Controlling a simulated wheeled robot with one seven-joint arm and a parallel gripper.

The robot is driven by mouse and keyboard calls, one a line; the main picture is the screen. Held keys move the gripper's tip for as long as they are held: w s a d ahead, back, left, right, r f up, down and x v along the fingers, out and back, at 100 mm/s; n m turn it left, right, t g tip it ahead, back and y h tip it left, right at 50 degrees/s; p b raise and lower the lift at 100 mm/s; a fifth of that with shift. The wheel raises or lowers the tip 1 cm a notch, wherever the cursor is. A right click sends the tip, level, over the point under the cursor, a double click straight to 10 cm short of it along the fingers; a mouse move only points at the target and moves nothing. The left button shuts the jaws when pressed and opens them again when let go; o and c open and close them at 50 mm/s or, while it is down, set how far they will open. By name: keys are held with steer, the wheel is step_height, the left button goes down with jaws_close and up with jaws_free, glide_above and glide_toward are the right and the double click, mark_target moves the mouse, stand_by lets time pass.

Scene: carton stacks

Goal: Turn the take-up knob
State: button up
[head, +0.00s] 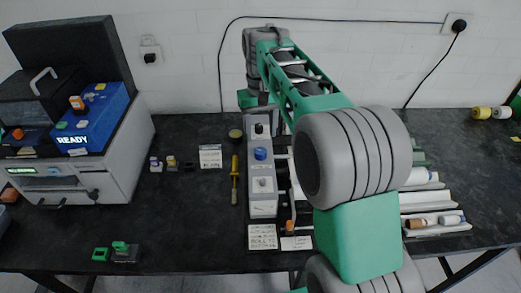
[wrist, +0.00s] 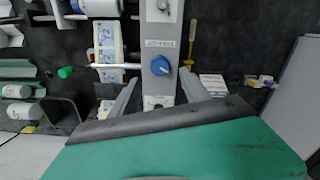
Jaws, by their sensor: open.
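A grey control strip (head: 263,208) runs front to back on the dark bench and carries a round blue knob (head: 260,153) with a pale pointer mark. The blue knob also shows in the wrist view (wrist: 159,67), beside a small label too blurred to read. Another small metal control (head: 262,183) sits nearer the front of the strip. I cannot read which control is the take-up knob. My gripper (wrist: 158,93) is open and empty; its two fingers reach toward the strip, one on each side, apart from the blue knob. In the head view my arm mostly hides the gripper.
A yellow-handled screwdriver (head: 235,180) lies left of the strip. White rolls and rails (head: 430,198) fill the right side. A grey machine with a blue READY panel (head: 90,122) stands at the left.

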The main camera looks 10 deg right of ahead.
mark_target(261, 151)
step_height(261, 151, down, 7)
steer(key=shift+f+p, duration=0.1)
steer(key=shift+p, duration=0.2)
steer(key=shift+c, duration=0.5)
jaws_close()
